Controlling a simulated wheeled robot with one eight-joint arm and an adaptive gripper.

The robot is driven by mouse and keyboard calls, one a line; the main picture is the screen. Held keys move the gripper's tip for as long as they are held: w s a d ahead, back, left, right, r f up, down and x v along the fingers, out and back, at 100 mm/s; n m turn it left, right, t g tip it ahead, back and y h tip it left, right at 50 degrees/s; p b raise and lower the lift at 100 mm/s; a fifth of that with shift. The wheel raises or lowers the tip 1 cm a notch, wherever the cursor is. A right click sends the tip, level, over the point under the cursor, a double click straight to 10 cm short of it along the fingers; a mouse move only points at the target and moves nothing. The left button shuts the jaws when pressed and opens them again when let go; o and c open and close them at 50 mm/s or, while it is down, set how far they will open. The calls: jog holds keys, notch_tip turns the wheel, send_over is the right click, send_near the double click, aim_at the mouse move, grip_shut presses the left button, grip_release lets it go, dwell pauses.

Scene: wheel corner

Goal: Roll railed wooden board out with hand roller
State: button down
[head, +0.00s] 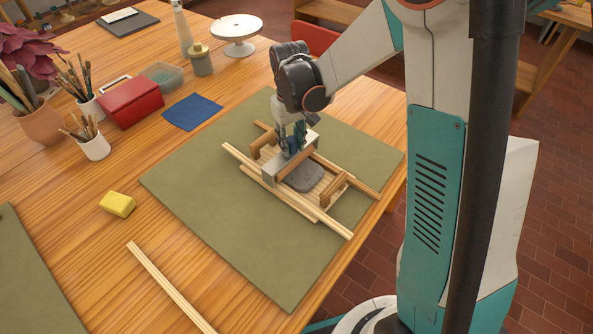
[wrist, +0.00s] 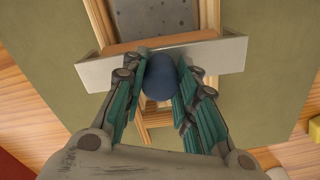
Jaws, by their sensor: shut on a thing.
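The railed wooden board (head: 323,199) lies on a green mat (head: 216,200), with pale strips along its long sides. A flat grey slab (head: 304,178) rests on it between the rails; it also shows at the top of the wrist view (wrist: 152,18). The hand roller has a wooden cylinder (head: 294,163), a pale metal frame (wrist: 102,68) and a dark blue handle (wrist: 160,78). My gripper (wrist: 160,88) is shut on the blue handle from above. The roller is across the board at the slab's far-left end in the head view; I cannot tell whether it touches the slab.
A yellow sponge (head: 117,204) and a loose wooden strip (head: 168,286) lie left of the mat. A blue cloth (head: 192,111), red box (head: 132,104), brush pots (head: 93,142) and white turntable (head: 236,28) stand farther back. The mat's lower part is clear.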

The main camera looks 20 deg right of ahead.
dwell(0.3)
jog(key=shift+s+d, duration=0.55)
jog(key=shift+s, duration=0.3)
jog(key=shift+s+d, duration=0.5)
jog(key=shift+s, duration=0.2)
jog(key=shift+s+d, duration=0.4)
jog(key=shift+s, duration=0.15)
jog(key=shift+r, duration=0.1)
dwell(0.5)
jog(key=shift+r+p, duration=0.65)
jog(key=shift+r, duration=0.25)
